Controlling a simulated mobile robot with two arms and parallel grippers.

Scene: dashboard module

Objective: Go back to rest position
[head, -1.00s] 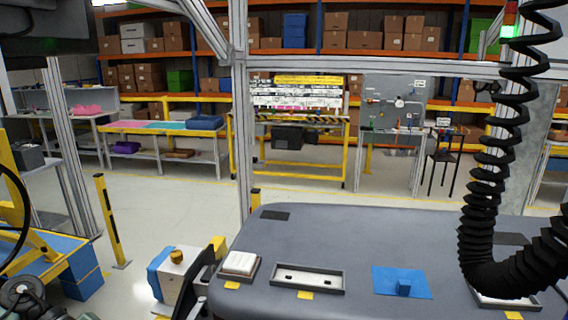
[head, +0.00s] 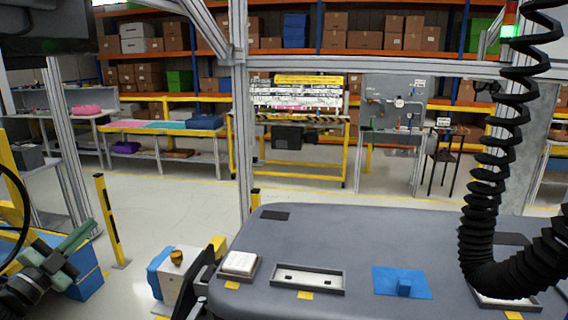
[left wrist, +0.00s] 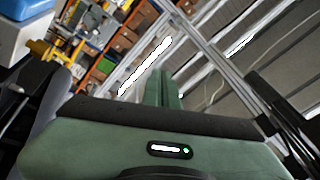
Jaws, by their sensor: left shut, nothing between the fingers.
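My left gripper (head: 82,231) is at the lower left of the head view, green and dark, pointing up and to the right. Its green fingers also show in the left wrist view (left wrist: 165,88), pressed together with nothing between them. It is in front of the blue box (head: 85,278) in the picture and clear of the grey worktable (head: 330,235). My right gripper is not in view.
The worktable bears a white-topped tray (head: 239,265), a long tray (head: 308,279) and a blue mat (head: 403,283). A black coiled hose (head: 480,200) hangs at right. A yellow post (head: 108,220) and a metal frame post (head: 241,150) stand beyond. Open floor lies behind.

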